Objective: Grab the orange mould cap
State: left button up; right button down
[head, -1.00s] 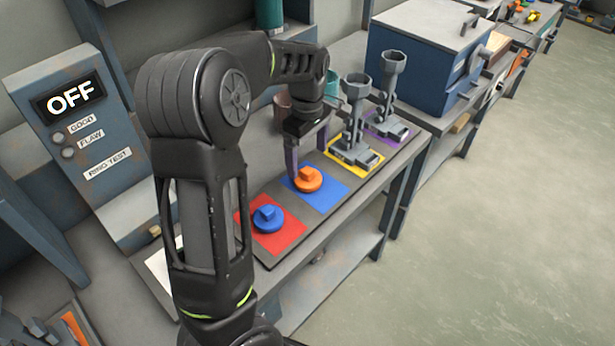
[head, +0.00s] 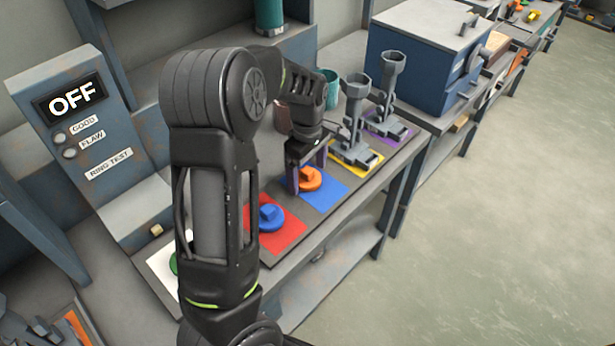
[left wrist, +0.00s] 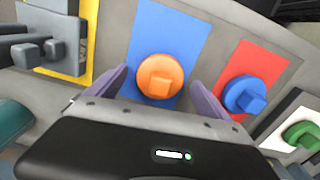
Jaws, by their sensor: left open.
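The gripper is open and empty; I cannot tell whether either finger touches the cap. My right gripper is not in view.
A blue cap (head: 269,217) lies on a red mat (head: 284,236); a green cap (left wrist: 301,135) lies on a white mat. Grey stands (head: 354,120) rise from the yellow and purple mats. A tester reading OFF (head: 72,97) and a blue box (head: 425,50) stand nearby.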

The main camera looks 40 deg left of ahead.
aim_at(308, 170)
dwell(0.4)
pick_arm(q)
jog(key=c, duration=1.4)
jog(key=shift+r, duration=0.1)
jog(key=shift+c, duration=0.2)
notch_tip(308, 170, up, 10)
jog(key=shift+f+b, duration=0.1)
jog(key=shift+b, duration=0.2)
